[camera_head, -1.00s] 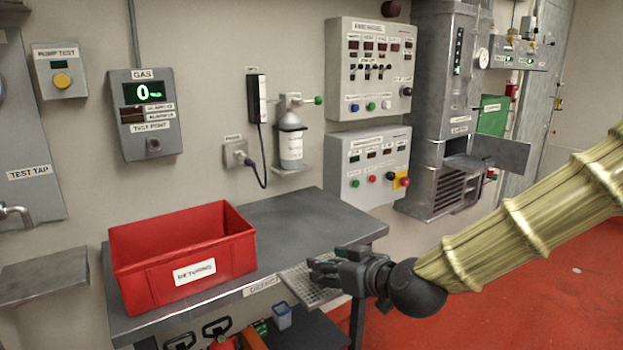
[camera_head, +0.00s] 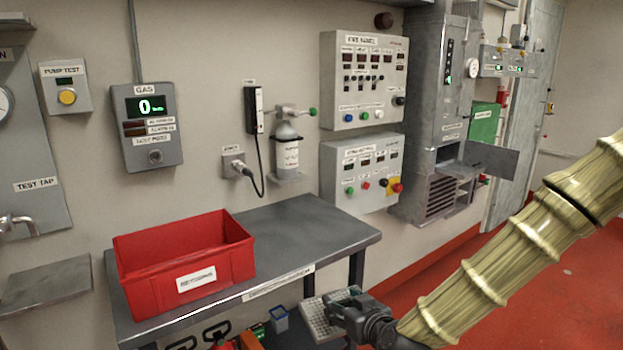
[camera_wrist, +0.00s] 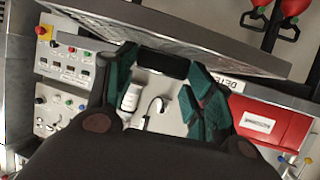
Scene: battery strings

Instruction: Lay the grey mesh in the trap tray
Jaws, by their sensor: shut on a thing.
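The grey mesh (camera_head: 316,320) is a flat perforated plate, held just off the front right edge of the bench in the head view. In the wrist view the mesh (camera_wrist: 200,38) spans the top, seen at a slant beyond the green fingers (camera_wrist: 163,68). The fingers hide part of it. I cannot pick out a labelled trap tray. A grey metal cabinet (camera_head: 452,100) at the right has an open compartment with a flap (camera_head: 491,160) swung out.
A red bin (camera_head: 185,262) stands on the left of the grey bench (camera_head: 310,228); the bench's right half is bare. Tools and a small blue container (camera_head: 279,318) are below. Control boxes (camera_head: 362,80) hang on the wall. Red floor is open at the right.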

